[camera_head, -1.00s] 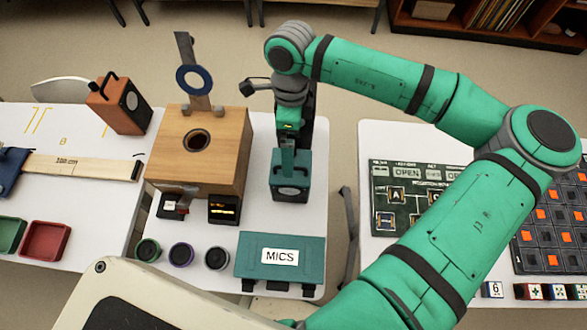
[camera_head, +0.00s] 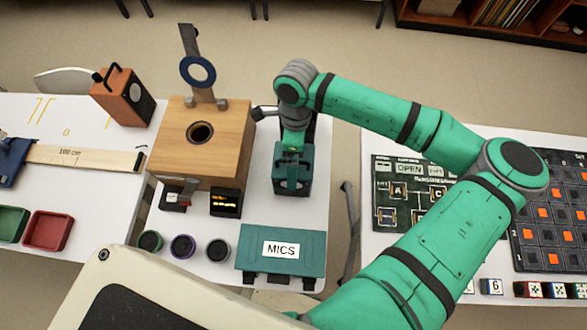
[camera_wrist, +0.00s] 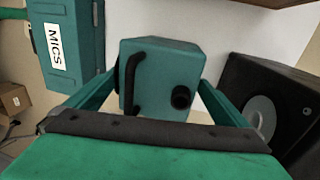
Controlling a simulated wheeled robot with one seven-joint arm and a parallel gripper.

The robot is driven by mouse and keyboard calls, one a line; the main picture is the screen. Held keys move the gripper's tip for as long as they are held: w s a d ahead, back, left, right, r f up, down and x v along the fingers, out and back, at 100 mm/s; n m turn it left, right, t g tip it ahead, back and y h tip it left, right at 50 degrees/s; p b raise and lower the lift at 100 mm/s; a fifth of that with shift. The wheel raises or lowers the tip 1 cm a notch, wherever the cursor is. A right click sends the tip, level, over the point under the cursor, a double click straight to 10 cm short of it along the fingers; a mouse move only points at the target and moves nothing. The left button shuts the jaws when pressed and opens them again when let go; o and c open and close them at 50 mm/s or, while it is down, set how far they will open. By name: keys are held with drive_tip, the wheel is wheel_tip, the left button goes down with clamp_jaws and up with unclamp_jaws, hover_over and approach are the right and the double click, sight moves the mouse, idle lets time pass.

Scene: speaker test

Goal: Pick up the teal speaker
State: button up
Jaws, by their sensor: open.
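The teal speaker (camera_head: 291,183) stands on the middle table, right of the wooden box, partly hidden under my gripper (camera_head: 292,155) in the head view. In the wrist view the speaker (camera_wrist: 163,92) shows its top, with a dark handle on the left and a black round knob on the right. My gripper (camera_wrist: 160,82) is open there, with one teal finger on each side of the speaker. The fingers reach down beside it; whether they touch it I cannot tell.
A dark speaker (camera_wrist: 265,108) stands close by the right finger in the wrist view. A teal MICS case (camera_head: 282,251) lies in front. The wooden box (camera_head: 203,140) stands left, and an orange speaker (camera_head: 122,96) is on the left table.

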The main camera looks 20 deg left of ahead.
drive_tip(key=c, duration=1.8)
drive_tip(key=shift+r, duration=0.1)
